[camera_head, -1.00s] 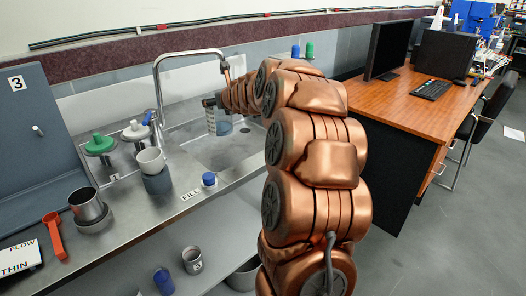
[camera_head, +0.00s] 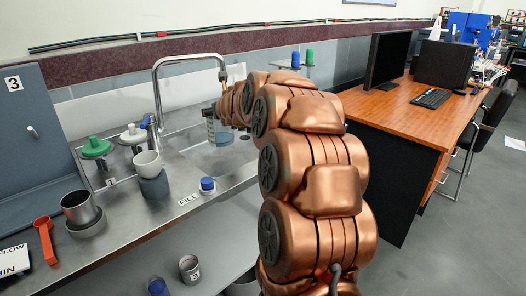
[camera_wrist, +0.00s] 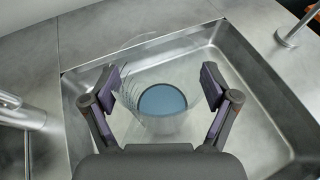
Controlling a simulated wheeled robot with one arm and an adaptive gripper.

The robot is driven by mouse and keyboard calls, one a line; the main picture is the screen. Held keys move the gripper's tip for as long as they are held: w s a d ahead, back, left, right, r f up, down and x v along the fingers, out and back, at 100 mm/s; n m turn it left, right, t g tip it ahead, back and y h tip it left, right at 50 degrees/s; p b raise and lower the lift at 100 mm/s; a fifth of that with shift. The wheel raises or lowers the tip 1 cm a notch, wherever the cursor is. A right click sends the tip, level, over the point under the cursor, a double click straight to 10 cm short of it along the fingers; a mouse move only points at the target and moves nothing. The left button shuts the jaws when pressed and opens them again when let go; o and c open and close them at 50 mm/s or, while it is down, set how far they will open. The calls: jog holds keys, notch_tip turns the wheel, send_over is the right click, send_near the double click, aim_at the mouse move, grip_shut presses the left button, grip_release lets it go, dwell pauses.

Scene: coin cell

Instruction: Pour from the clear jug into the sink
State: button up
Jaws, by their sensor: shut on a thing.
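The clear jug (camera_wrist: 145,118) is between the two fingers of my gripper (camera_wrist: 162,87) in the wrist view. A round blue surface shows low inside it, and its clear rim is faint. In the head view the jug (camera_head: 224,137) hangs over the sink (camera_head: 240,152), looks about upright, and is partly hidden by my gripper (camera_head: 211,112). My gripper is shut on the jug. In the wrist view the sink basin (camera_wrist: 250,120) lies below and around the jug.
The tap (camera_head: 157,90) arches over the sink on the left. A desk (camera_head: 400,108) is at right.

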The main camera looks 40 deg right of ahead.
jog(key=shift+a+f, duration=0.1)
jog(key=shift+f, duration=0.15)
jog(key=f+b, duration=0.1)
jog(key=s+f+m+h+b, duration=0.1)
jog(key=b, duration=0.1)
jog(key=shift+s+a+g, duration=0.1)
jog(key=shift+a+g, duration=0.3)
jog(key=shift+s+a+f+m+g+h+b, duration=0.3)
jog(key=shift+s+f+m+h+b, duration=0.5)
jog(key=shift+b, duration=0.25)
jog(key=shift+s+d+r+y, duration=0.15)
jog(key=shift+y, duration=0.15)
jog(key=s+d+f+m+t+y+p, duration=0.1)
jog(key=s+d+m+t+y+p, duration=0.1)
jog(key=d+m+p, duration=0.4)
jog(key=shift+s+d+y, duration=0.3)
jog(key=shift+s+y, duration=0.4)
jog(key=shift+y, duration=0.2)
